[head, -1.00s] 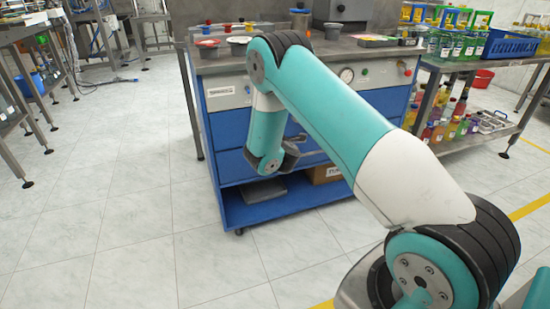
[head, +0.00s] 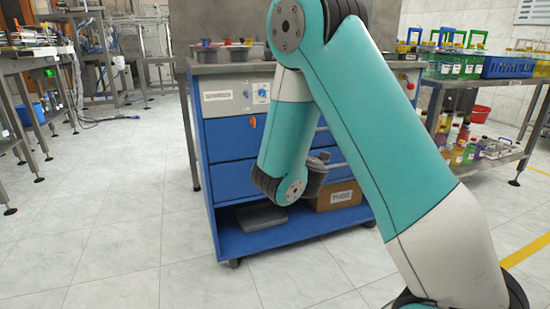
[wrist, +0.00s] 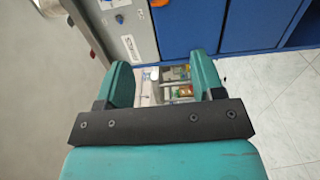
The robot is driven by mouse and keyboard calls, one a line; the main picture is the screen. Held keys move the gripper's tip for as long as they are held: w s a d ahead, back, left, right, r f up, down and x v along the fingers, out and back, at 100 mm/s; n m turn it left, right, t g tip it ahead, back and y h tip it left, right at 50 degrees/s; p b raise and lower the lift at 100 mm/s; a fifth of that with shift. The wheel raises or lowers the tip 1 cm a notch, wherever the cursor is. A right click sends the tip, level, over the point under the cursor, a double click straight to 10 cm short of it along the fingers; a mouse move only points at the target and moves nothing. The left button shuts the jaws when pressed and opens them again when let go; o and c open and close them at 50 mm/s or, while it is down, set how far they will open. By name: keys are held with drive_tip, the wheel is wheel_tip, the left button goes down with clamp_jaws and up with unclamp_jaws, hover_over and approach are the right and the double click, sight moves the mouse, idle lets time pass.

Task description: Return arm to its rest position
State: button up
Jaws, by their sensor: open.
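My gripper (wrist: 161,78) is open in the wrist view. Its two teal fingers stand apart with nothing held between them. The gripper itself is not clearly visible there, hidden behind the forearm and wrist joint.
At right, a steel table holds bottles and a blue crate (head: 508,67). Tiled floor (head: 110,225) is clear at left.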

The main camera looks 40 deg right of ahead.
drive_tip(key=shift+s, duration=0.3)
idle(0.4)
drive_tip(key=s+a+m+g+y+p, duration=0.3)
drive_tip(key=s+a+m+g+y, duration=0.4)
drive_tip(key=s+a+m+g, duration=0.9)
drive_tip(key=s+a+r+n+g+y+p, duration=0.1)
drive_tip(key=s+a+r+n, duration=0.3)
drive_tip(key=s, duration=0.3)
drive_tip(key=s+a+r+n+y+p, duration=0.1)
drive_tip(key=s+a+n, duration=0.35)
drive_tip(key=s, duration=0.25)
wheel_tip(320, 180, up, 37)
drive_tip(key=p, duration=3.7)
drive_tip(key=shift+w+a+f, duration=0.2)
drive_tip(key=shift+w, duration=0.2)
drive_tip(key=shift+m, duration=0.25)
